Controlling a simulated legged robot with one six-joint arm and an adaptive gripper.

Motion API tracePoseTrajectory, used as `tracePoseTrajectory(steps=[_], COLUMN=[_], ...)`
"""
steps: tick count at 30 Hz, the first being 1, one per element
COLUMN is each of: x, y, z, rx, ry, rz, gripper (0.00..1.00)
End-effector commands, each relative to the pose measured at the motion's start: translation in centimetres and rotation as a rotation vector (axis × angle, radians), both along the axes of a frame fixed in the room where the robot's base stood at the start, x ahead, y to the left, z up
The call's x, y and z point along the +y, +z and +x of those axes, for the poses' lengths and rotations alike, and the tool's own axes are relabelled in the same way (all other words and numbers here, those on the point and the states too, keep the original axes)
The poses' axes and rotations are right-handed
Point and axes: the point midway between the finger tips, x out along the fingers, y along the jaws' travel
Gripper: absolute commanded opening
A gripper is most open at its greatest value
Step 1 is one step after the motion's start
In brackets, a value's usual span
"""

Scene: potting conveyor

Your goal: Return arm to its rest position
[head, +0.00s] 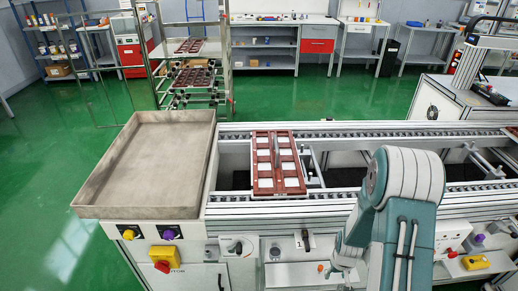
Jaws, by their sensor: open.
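My grey and teal arm (400,205) is folded in front of the conveyor at the lower right. Its rounded joint rises over the near rail and its links run down to the bottom edge. A small grey and teal part of my arm shows low, left of the main links. I cannot make out any gripper fingers; they are hidden or below the picture.
A red-brown tray (256,164) with pale square cells and an upright piece lies on the conveyor (335,135). A large empty beige bin (121,199) stands left. A wheeled rack (228,62) stands behind. Green floor (300,98) is clear beyond the conveyor.

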Motion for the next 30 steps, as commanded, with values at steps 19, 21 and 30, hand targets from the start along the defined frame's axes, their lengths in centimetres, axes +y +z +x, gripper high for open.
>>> tracePoseTrajectory(steps=[19, 21, 30], x=[3.6, 4.1, 6.3], y=[20.8, 23.0, 31.3], z=[0.3, -0.4, -4.8], rx=[-0.177, -0.197, -0.288], ry=[-0.007, -0.010, -0.014], rz=[-0.020, -0.020, -0.014], gripper=[0.64, 0.64, 0.64])
